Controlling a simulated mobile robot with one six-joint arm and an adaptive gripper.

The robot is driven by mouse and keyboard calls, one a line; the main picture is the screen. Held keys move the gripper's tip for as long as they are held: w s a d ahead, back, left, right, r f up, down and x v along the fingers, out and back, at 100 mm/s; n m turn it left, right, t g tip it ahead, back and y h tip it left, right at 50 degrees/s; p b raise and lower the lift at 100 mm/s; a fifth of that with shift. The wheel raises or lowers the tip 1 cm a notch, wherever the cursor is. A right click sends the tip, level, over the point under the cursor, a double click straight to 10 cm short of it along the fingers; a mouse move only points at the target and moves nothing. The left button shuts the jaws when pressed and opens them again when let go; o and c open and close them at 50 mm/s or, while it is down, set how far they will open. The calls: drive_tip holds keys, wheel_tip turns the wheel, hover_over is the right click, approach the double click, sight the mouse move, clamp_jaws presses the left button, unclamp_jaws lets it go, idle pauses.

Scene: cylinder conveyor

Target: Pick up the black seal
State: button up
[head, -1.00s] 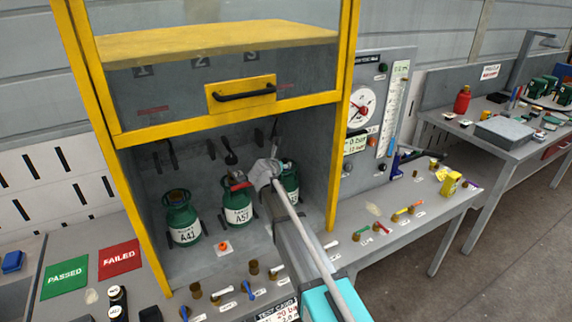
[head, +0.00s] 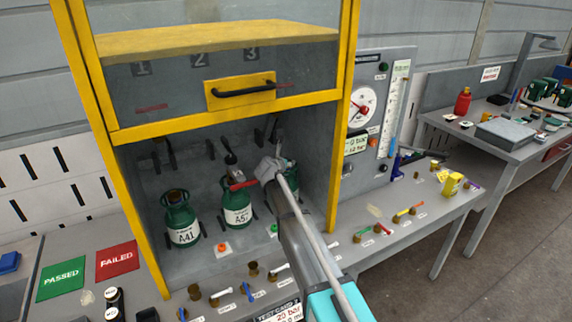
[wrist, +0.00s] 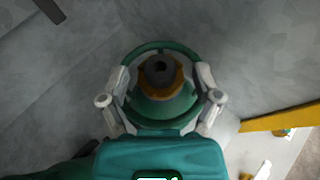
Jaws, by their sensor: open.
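A dark round piece (wrist: 160,69) sits in the middle of a brass collar (wrist: 147,88) on top of a green cylinder (wrist: 172,112) in the wrist view. It may be the black seal, but I cannot tell for sure. My gripper (wrist: 161,80) is open, with one finger on each side of the cylinder's top, and nothing is held between them. In the head view my gripper (head: 268,169) is inside the yellow-framed cabinet at the rightmost cylinder (head: 291,180), which my arm largely hides.
Cylinders A41 (head: 181,220) and a second labelled one (head: 237,208) stand to the left. The raised yellow-framed window (head: 225,125) is above my arm. Small fittings and coloured tools lie along the bench front. A gauge panel (head: 378,110) stands to the right.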

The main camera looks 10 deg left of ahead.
idle(0.4)
drive_tip(key=c, duration=0.8)
drive_tip(key=shift+r, duration=0.2)
drive_tip(key=shift+c, duration=0.2)
wheel_tip(320, 180, up, 2)
drive_tip(key=shift+p, duration=1.25)
drive_tip(key=s+r+p, duration=1)
drive_tip(key=s, duration=0.4)
drive_tip(key=shift+r+p, duration=0.3)
